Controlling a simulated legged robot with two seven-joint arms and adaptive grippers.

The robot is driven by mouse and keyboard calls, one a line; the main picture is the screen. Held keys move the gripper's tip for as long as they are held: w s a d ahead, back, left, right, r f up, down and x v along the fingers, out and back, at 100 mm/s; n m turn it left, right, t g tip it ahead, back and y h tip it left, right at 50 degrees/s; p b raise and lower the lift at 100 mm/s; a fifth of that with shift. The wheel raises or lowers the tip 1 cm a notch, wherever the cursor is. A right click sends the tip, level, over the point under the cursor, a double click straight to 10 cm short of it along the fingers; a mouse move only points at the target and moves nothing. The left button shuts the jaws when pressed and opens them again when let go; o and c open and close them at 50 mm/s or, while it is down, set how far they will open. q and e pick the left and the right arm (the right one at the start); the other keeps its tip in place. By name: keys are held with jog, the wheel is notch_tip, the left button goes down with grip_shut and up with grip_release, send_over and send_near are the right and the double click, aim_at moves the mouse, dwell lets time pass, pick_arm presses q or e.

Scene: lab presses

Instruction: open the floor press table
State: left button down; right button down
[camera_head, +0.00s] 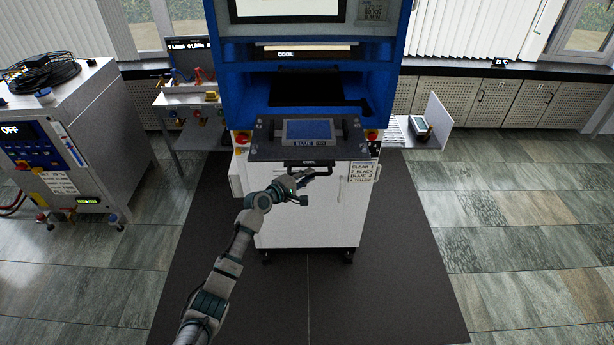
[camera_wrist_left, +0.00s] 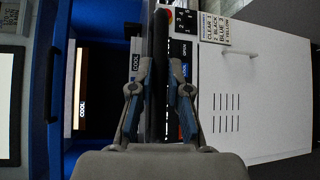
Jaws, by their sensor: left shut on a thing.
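The floor press is a tall blue machine (camera_head: 244,85) on a white cabinet base (camera_head: 330,215), upright in the middle of the head view. A dark handle (camera_wrist_left: 160,50) runs along the table's front edge. My left gripper (camera_head: 310,172) is at this front edge, its fingers (camera_wrist_left: 158,95) on either side of the handle and shut on it. The fingers hide part of the handle. My right gripper is out of view.
A grey machine with a coiled black hose (camera_head: 40,75) stands at the left. A small bench (camera_head: 185,98) is left of the press, and a side shelf (camera_head: 432,120) is at its right. The dark floor mat (camera_head: 400,270) in front is clear except for my arm.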

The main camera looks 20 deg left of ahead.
pick_arm(q)
jog(key=shift+s+d+f, duration=0.2)
jog(key=shift+f, duration=0.3)
jog(key=c, duration=1.4)
grip_release()
jog(key=shift+s+r, duration=0.15)
jog(key=shift+r, duration=0.1)
